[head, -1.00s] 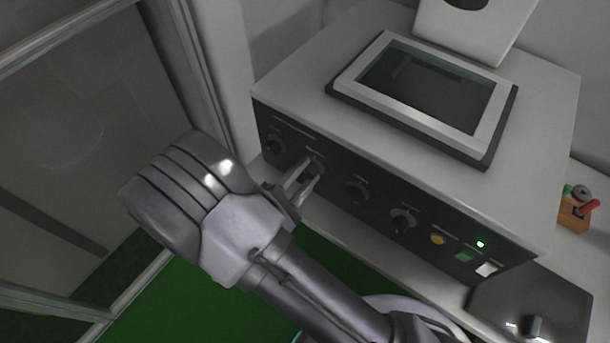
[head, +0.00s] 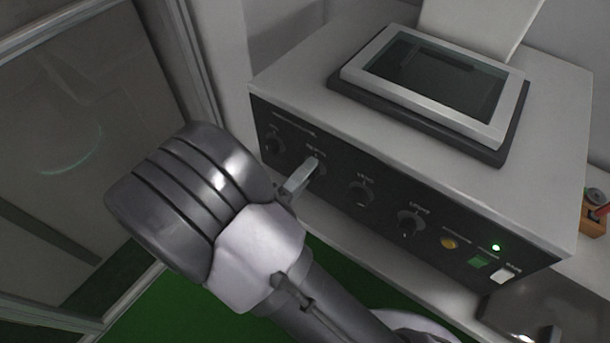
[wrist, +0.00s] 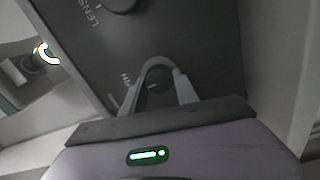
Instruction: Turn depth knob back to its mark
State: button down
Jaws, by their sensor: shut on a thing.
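The depth knob (wrist: 153,90) is a dark round knob on the black front panel (head: 330,205) of a grey box-shaped instrument. It is second from the left in the knob row in the head view. My gripper (head: 306,172) reaches it from the front left and is shut on it. In the wrist view, the two grey fingers (wrist: 156,68) stand on either side of the knob. A short pale line shows on the knob's face.
Other knobs sit close by: one at the far left (head: 274,143), one to the right (head: 360,193) and another beyond (head: 410,224). Yellow (head: 449,243), green and white buttons follow. A screen (head: 435,85) lies on top. A glass-like panel (head: 80,130) stands left.

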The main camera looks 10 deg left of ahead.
jog(key=shift+m, duration=0.3)
jog(key=c, duration=0.9)
grip_release()
jog(key=shift+c, duration=0.2)
jog(key=p+v, duration=0.4)
jog(key=v, duration=1.3)
jog(key=shift+s+p, duration=0.25)
jog(key=shift+p, duration=0.05)
jog(key=shift+a+f, duration=0.1)
